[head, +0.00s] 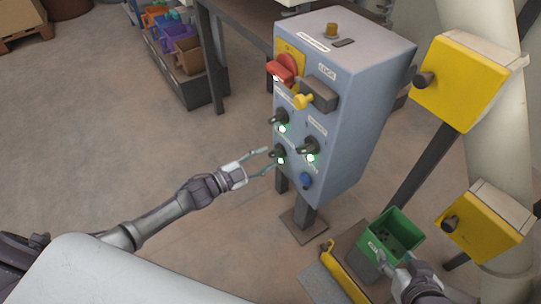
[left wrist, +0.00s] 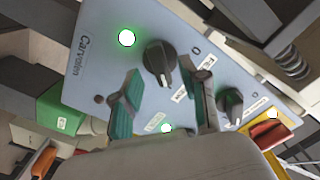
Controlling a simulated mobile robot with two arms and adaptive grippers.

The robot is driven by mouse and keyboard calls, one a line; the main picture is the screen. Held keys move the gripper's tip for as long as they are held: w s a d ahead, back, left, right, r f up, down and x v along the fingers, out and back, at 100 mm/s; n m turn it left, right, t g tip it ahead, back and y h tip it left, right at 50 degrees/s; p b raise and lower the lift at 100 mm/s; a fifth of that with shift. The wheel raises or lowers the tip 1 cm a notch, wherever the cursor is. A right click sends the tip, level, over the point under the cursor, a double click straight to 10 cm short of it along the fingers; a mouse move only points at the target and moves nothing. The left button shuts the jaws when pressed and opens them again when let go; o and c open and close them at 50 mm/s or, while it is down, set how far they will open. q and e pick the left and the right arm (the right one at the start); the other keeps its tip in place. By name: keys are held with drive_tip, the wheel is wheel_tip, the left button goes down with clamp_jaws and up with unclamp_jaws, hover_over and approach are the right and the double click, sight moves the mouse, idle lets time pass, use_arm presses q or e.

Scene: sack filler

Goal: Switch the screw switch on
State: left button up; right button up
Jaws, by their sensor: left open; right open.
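The grey-blue control box (head: 340,120) carries several black rotary knobs with lit green lamps. The lower-left knob (head: 279,151) is just beyond my left gripper (head: 264,163), which is open with its fingertips close to the panel. The other knobs are the upper-left one (head: 280,117) and the right one (head: 309,147). The labels are too small to tell surely which is the screw switch. In the left wrist view, my open fingers (left wrist: 165,105) stand before the panel, with a large black knob (left wrist: 159,62) beyond them and a smaller knob (left wrist: 231,104) to the right. My right gripper (head: 394,262) is open.
A green bin (head: 405,232) is by my right gripper. Yellow boxes (head: 460,82) stand at right. Floor at left is clear.

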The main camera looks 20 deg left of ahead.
use_arm(q)
drive_tip(key=v, duration=0.9)
drive_tip(key=shift+s, duration=0.1)
idle(0.3)
